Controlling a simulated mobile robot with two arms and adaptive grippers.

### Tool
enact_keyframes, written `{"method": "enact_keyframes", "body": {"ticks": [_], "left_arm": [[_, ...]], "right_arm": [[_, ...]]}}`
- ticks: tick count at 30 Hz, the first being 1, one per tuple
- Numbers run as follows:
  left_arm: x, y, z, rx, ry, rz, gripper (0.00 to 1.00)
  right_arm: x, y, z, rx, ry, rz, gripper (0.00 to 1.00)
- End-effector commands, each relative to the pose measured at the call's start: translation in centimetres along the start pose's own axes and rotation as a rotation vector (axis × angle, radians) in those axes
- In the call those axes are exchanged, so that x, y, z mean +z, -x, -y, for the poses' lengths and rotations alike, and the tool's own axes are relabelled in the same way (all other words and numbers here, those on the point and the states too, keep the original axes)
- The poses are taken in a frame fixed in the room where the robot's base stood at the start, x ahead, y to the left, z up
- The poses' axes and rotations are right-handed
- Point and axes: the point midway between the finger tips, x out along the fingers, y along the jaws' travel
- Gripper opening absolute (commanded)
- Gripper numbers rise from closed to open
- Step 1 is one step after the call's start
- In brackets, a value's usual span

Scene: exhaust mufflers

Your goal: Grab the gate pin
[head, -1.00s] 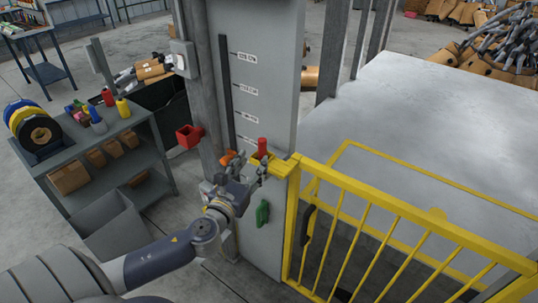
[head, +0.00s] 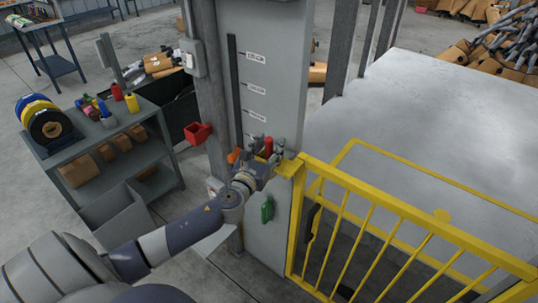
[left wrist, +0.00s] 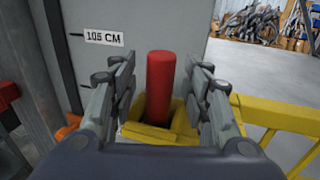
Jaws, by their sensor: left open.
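The gate pin is a red upright cylinder (left wrist: 160,85) standing in a yellow square socket (left wrist: 150,133) in the left wrist view. In the head view the red pin (head: 268,146) shows at the gate's post top, beside the grey panel. My left gripper (left wrist: 160,82) is open, with one finger on each side of the pin. It also shows in the head view (head: 265,150), reaching in from the lower left. The pin's lower end is hidden in the socket. My right gripper is not in view.
A yellow barred gate (head: 400,208) extends right of the post. A grey panel with height labels (head: 262,70) stands behind the pin. A red holder (head: 197,133) and a green handle (head: 267,209) are close by. A shelf cart (head: 110,150) stands at left.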

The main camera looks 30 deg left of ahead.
Motion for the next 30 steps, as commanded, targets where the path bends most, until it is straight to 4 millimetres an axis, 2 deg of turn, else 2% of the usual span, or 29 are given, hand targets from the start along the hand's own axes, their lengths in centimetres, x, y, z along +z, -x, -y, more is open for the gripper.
{"method": "enact_keyframes", "body": {"ticks": [1,7,16,19,30], "left_arm": [[0.0,0.0,0.0,0.000,0.000,0.000,0.44],[0.0,0.0,0.0,0.000,0.000,0.000,0.00],[0.1,0.0,0.0,0.000,-0.001,0.001,0.00],[0.7,0.0,-0.1,0.000,-0.001,0.003,0.00],[7.7,0.0,0.0,-0.002,-0.003,0.006,0.00]], "right_arm": [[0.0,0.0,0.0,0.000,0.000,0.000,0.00],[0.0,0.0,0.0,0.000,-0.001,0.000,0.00],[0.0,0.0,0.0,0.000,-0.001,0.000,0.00],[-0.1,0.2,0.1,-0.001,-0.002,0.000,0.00],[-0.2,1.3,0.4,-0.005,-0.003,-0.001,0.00]]}}
